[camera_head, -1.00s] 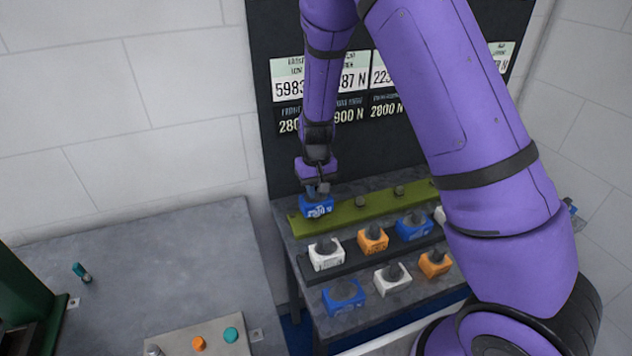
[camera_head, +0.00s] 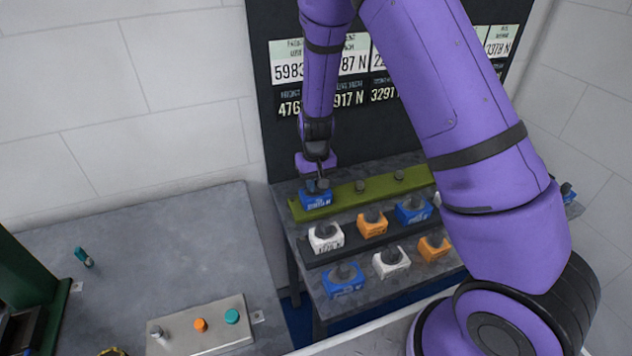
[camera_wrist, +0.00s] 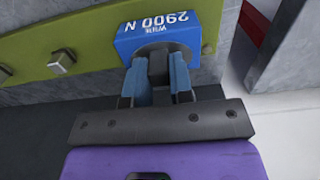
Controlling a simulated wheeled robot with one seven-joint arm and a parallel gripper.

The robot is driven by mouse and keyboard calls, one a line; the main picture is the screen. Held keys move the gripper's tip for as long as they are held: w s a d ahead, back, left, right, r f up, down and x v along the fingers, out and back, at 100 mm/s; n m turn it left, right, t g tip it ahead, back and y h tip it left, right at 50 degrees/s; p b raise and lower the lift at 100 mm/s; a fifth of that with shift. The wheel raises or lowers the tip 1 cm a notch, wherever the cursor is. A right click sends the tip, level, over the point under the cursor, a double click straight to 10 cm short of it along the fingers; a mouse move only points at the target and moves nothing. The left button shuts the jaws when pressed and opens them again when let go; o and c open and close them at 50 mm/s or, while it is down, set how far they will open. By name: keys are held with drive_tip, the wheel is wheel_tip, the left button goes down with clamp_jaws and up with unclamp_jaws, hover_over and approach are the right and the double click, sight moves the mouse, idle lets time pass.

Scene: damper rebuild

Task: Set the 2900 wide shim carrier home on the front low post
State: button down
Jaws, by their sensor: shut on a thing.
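The post under the carrier is hidden. The carrier looks level and close against the green rail; I cannot tell whether it is fully seated.
Bare posts (camera_head: 360,186) stand along the green rail to the right. A grey table (camera_head: 160,250) holds a button panel (camera_head: 200,325).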

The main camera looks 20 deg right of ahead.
drive_tip(key=c, duration=0.9)
unclamp_jaws()
drive_tip(key=shift+r, duration=3.75)
